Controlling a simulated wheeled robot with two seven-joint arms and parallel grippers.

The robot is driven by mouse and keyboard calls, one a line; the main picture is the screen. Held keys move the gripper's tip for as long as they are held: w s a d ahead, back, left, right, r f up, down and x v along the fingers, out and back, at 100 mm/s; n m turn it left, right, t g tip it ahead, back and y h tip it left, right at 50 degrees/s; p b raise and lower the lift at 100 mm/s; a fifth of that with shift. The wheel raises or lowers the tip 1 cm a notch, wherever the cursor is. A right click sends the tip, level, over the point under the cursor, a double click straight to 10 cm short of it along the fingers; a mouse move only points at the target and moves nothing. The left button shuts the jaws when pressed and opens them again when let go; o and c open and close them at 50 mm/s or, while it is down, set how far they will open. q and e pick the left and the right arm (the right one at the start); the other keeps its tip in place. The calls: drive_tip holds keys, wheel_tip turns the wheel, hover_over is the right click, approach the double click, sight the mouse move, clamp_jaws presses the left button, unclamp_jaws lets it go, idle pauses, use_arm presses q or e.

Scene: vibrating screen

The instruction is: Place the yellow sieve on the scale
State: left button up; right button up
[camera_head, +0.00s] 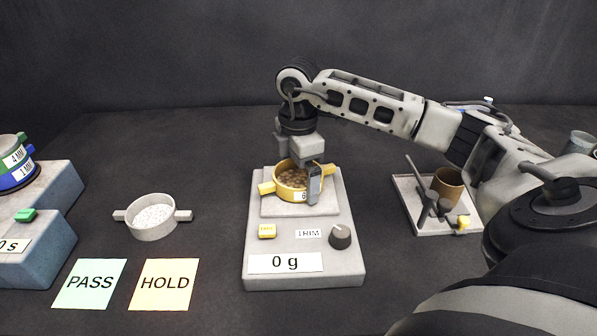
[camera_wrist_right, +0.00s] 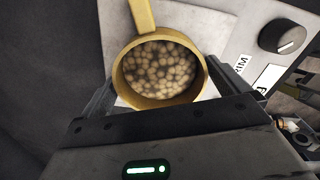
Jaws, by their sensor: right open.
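The yellow sieve (camera_head: 287,194), with brown round pieces inside, is over the plate of the scale (camera_head: 305,245). I cannot tell for sure whether its base touches the plate (camera_head: 328,208). The scale's display reads 0 g. My right gripper (camera_head: 309,178) is above and around the sieve's right side, its jaws open. The right wrist view shows the sieve (camera_wrist_right: 160,98) between the two fingers (camera_wrist_right: 160,95), with one handle pointing away. My left gripper is not in view.
A white sieve with white grains (camera_head: 153,224) stands left of the scale. PASS (camera_head: 90,284) and HOLD (camera_head: 167,285) cards lie in front of it. A blue-grey machine (camera_head: 45,225) is at far left. A tray (camera_head: 408,190) with a brown cup (camera_head: 447,186) and tools stands at right.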

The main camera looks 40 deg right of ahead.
sight(299, 184)
wheel_tip(299, 184, up, 12)
idle(0.6)
